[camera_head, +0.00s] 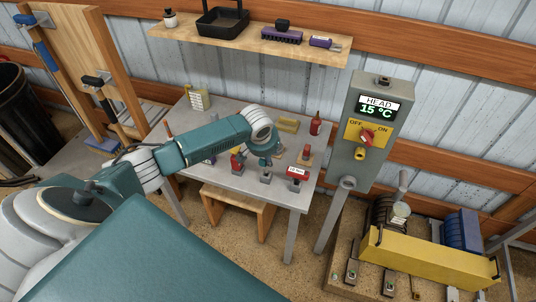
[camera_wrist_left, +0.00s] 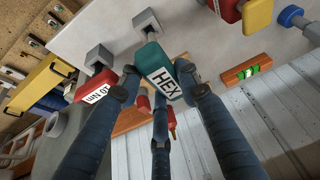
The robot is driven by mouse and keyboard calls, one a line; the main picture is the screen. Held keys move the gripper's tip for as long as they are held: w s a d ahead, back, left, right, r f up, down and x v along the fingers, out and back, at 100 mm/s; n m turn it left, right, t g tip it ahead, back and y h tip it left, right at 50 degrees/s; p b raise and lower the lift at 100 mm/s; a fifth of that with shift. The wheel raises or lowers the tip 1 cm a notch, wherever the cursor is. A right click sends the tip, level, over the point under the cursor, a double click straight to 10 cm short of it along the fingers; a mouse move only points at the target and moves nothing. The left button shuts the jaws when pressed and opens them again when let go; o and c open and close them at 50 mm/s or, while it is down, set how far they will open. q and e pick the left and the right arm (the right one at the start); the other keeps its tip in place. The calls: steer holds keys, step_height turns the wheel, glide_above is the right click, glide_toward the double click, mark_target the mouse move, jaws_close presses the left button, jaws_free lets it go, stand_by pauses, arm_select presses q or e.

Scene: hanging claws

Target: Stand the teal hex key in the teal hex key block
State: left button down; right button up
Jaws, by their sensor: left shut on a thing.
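The teal hex key (camera_wrist_left: 160,70), with a white HEX label on its handle, is between the fingers of my left gripper (camera_wrist_left: 160,90) in the left wrist view. The gripper is shut on the handle. The key's far end points at a grey block (camera_wrist_left: 146,20), and a short piece of shaft shows between them. I cannot tell how deep the shaft sits in that block. In the head view my left gripper (camera_head: 263,150) is over the table, just above the grey block (camera_head: 266,177), and mostly hides the key. My right gripper is not in view.
A red-handled tool labelled 10 Nm (camera_head: 297,172) stands close on the right in its own grey block. Another red tool (camera_head: 236,162) stands at the left.

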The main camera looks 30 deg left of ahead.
arm_select(q)
steer(key=shift+f, duration=0.3)
steer(key=shift+f+b, duration=0.35)
steer(key=shift+f, duration=0.05)
steer(key=shift+f+b, duration=0.95)
steer(key=shift+f, duration=0.8)
steer(key=c, duration=1.1)
jaws_free()
steer(key=shift+r, duration=0.1)
steer(key=v, duration=1.2)
